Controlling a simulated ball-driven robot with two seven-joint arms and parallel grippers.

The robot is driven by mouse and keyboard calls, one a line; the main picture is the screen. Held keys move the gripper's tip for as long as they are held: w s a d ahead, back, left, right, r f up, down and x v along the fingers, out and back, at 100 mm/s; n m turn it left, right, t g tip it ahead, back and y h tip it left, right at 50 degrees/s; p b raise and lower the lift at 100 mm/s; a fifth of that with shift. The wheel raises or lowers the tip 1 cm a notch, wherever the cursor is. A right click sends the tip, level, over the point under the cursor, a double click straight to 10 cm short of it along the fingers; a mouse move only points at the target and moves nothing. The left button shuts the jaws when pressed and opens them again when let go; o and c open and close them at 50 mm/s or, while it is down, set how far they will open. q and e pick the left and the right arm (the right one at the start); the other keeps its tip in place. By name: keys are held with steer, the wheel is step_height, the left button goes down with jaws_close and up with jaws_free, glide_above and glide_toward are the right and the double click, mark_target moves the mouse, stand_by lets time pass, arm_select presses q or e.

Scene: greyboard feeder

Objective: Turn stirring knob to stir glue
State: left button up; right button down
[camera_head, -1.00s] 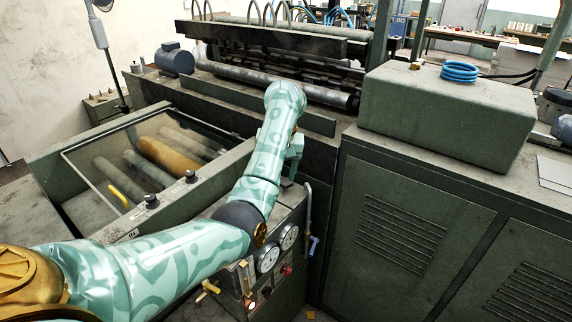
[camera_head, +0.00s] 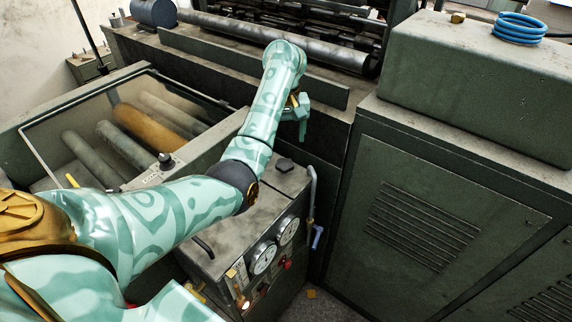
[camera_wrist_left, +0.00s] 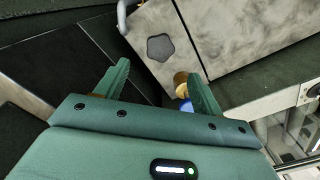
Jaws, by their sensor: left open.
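A dark lobed knob (camera_head: 285,165), likely the stirring knob, sits on top of the grey unit with gauges (camera_head: 250,212). It also shows in the left wrist view (camera_wrist_left: 160,48), upper centre, on the pale worn top. My left gripper (camera_head: 300,116) is open and empty, beyond and above the knob in the head view. In the left wrist view the left gripper's fingers (camera_wrist_left: 158,70) stand apart, with the knob seen between and beyond their tips. They appear clear of it. The glue itself cannot be made out. My right gripper is not in view.
Two round gauges (camera_head: 263,257) and small valves are on the unit's front. A bent pipe (camera_head: 312,190) with a blue handle (camera_head: 317,238) runs beside the knob. A large green cabinet (camera_head: 430,215) stands right; a glazed roller box (camera_head: 120,130) lies left.

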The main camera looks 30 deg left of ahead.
mark_target(285, 163)
arm_select(q)
step_height(285, 163, down, 8)
steer(key=b, duration=0.2)
steer(key=shift+r+b, duration=0.1)
steer(key=shift+b, duration=0.2)
steer(key=shift+f, duration=0.7)
steer(key=c, duration=1)
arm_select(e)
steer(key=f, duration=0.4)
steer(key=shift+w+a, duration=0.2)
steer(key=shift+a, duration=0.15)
